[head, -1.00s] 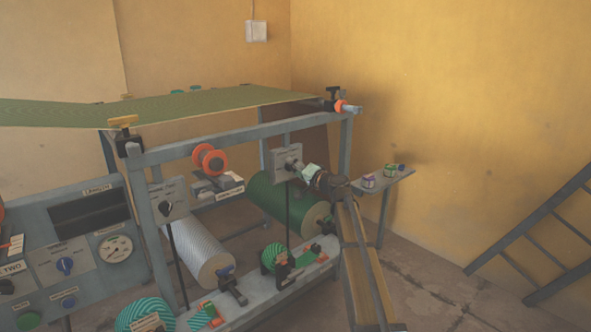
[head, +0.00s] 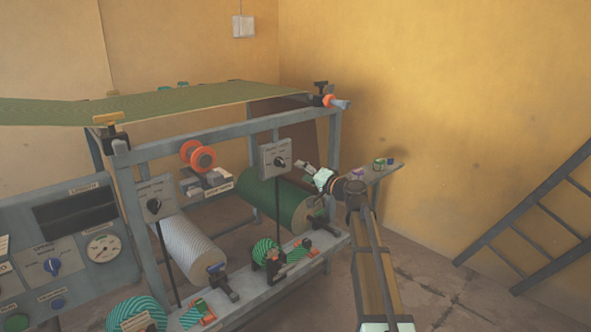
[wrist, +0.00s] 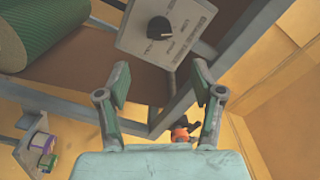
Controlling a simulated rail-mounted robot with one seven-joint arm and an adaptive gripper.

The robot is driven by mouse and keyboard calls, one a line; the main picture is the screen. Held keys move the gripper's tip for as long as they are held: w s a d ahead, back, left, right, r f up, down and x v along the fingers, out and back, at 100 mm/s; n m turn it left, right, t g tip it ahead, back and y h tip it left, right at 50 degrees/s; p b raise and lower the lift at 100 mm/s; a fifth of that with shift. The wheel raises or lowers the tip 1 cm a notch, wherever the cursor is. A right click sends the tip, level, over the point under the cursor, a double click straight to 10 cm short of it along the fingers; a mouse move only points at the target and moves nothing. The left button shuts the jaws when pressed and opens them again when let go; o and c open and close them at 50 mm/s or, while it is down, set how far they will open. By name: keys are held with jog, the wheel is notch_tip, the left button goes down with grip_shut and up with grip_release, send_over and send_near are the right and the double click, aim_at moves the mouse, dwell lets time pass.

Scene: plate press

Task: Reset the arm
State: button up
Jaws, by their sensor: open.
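My gripper (head: 306,170) is in the middle of the head view, at the end of my arm. It is a little right of the grey switch box (head: 275,158) with a black knob and appears apart from it. In the wrist view, my gripper (wrist: 160,88) has its two fingers spread with nothing between them. The switch box (wrist: 165,28) with its dark knob shows beyond the fingertips at the top of that view.
The press frame (head: 240,128) holds a green roller (head: 268,200) and a white patterned roller (head: 188,245). A small side shelf (head: 395,170) with small items stands behind my arm. A ladder (head: 530,225) leans at the right. A control panel (head: 75,250) is at the left.

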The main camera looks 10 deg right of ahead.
jog(key=shift+v, duration=0.75)
